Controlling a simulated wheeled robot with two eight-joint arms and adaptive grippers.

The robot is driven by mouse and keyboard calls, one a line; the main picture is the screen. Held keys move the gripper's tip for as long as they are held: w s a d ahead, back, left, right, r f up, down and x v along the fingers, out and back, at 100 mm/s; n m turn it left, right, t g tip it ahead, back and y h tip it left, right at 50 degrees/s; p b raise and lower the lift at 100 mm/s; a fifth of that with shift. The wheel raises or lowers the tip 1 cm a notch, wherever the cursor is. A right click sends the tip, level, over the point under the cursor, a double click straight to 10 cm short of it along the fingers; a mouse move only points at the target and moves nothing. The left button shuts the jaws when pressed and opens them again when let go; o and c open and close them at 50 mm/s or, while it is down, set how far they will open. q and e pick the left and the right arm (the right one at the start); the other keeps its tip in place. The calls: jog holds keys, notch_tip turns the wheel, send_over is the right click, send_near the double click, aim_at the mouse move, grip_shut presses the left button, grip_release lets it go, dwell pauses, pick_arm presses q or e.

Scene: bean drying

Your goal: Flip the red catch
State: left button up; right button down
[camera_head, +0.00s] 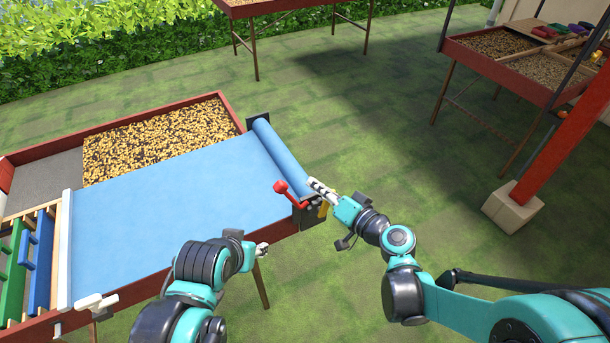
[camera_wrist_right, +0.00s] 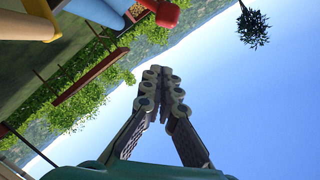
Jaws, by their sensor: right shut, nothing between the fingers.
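The red catch (camera_head: 281,187) is a lever with a round red knob at the right front corner of the drying table, near the end of the blue roll. My right gripper (camera_head: 314,184) is shut and empty, just right of the red lever; I cannot tell if it touches. In the right wrist view the shut fingers (camera_wrist_right: 163,72) point up against the sky, and the red knob (camera_wrist_right: 167,14) shows at the top edge, apart from the fingertips. My left gripper (camera_head: 263,249) is by the table's front edge, mostly hidden behind its wrist.
A blue sheet (camera_head: 170,205) runs from the roll (camera_head: 280,158) over the table to a white bar (camera_head: 65,250). Beans (camera_head: 155,138) lie uncovered behind it. Green and blue racks stand at the left. A red post (camera_head: 565,130) and another bean table are at the right; grass between is clear.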

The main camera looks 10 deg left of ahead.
jog(key=v, duration=0.4)
jog(key=shift+w+d+f, duration=0.1)
jog(key=shift+w+d, duration=0.05)
jog(key=shift+w, duration=0.05)
dwell(0.3)
jog(key=s+d+f+g+h, duration=0.2)
jog(key=s+d+h, duration=0.3)
jog(key=s+d, duration=0.2)
jog(key=s+d+f+g+h, duration=0.2)
jog(key=s+d+h, duration=0.4)
jog(key=d, duration=0.6)
jog(key=shift+s+f+h+b, duration=0.3)
jog(key=shift+s+f+b, duration=0.1)
jog(key=shift+f, duration=0.3)
